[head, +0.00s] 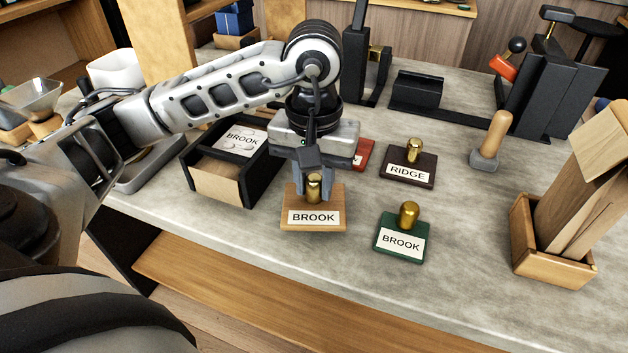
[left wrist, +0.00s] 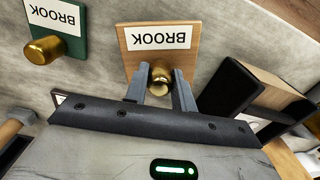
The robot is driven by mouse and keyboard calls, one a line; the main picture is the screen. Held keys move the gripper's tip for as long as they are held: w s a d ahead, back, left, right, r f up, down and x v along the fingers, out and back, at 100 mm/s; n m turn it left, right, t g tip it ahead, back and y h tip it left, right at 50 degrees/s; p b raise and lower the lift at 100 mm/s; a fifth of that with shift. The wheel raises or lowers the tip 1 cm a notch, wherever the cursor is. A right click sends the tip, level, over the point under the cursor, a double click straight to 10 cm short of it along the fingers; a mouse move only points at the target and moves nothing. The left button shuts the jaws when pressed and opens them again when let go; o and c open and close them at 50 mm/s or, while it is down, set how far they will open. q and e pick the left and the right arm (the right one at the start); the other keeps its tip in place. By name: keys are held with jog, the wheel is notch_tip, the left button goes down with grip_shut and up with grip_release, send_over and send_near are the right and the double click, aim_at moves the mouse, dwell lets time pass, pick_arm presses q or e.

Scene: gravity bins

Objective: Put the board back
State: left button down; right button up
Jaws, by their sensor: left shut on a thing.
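A light wooden board (head: 297,203) with a BROOK label and a brass knob is at the front middle of the counter. My left gripper (head: 313,184) is above it, fingers pointing down and shut on the knob. The left wrist view shows the two fingertips on either side of the brass knob (left wrist: 160,78), with the wooden board (left wrist: 134,64) beyond. I cannot tell whether the board touches the counter or hangs just above it. A green BROOK board (head: 391,250) and a dark RIDGE board (head: 408,177) lie to its right. My right gripper is not in view.
A black-framed bin (head: 230,183) with a BROOK card on it stands just left of the gripper. A red board (head: 364,153) is partly hidden behind it. A wooden-handled tool (head: 490,141) and a wooden holder (head: 545,262) stand right. The counter's front edge is close.

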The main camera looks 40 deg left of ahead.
pick_arm(q)
jog(key=shift+f, duration=0.3)
jog(key=shift+f+b, duration=0.3)
jog(key=shift+b, duration=0.2)
jog(key=shift+f, duration=0.2)
dwell(0.3)
jog(key=c, duration=1.1)
grip_release()
